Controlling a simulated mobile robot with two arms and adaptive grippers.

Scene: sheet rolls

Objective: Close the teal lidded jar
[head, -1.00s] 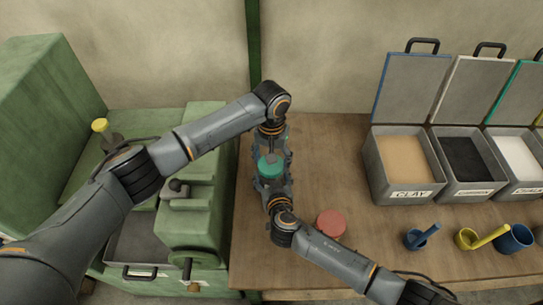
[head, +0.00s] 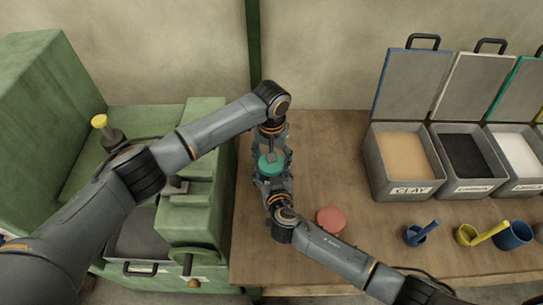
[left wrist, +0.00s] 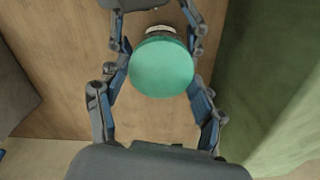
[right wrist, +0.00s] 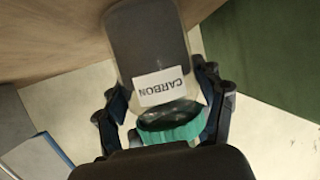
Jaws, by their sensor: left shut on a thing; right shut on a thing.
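The jar is a clear vessel with dark contents and a CARBON label (right wrist: 160,86); its teal lid (head: 271,165) shows between my two grippers in the head view. In the left wrist view the lid (left wrist: 162,67) is a plain round disc at the top end of the jar, which is mostly hidden behind it. My left gripper (left wrist: 161,82) comes from the back and is shut with its fingers at the lid's sides. My right gripper (right wrist: 165,98) comes from the front and is shut on the jar body below the lid. How tightly the lid sits cannot be told.
A red round object (head: 330,219) lies on the wooden table right of my right gripper. Open grey bins (head: 405,190) stand at the right, with blue (head: 421,234) and yellow (head: 480,236) scoops in front. A green machine (head: 190,225) stands left.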

